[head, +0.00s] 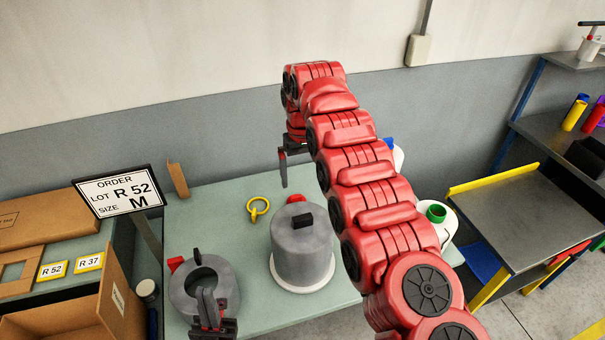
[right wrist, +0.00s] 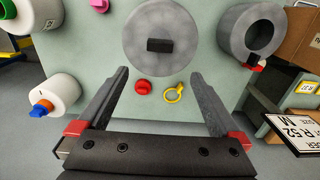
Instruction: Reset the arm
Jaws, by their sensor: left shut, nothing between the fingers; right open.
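My right arm (head: 365,175) is red and reaches across the table to its far side. Its gripper (head: 284,168) hangs over the table's back edge, and in the right wrist view (right wrist: 158,75) its two fingers are spread with nothing between them. My left gripper (head: 210,308) is at the front left, shut and empty, over or beside the hollow grey bobbin (head: 187,292); contact cannot be told. A large grey bobbin (head: 302,255) with a black block on top stands upright on a white base. My right arm partly hides the white bobbin with a green core (head: 449,228).
On the green table (head: 240,192) are a yellow ring (head: 258,207) and a red knob (right wrist: 143,86). An order sign (head: 118,191) reads R 52, size M. An open carton (head: 95,310) is at the left. A dark side table (head: 515,215) stands right.

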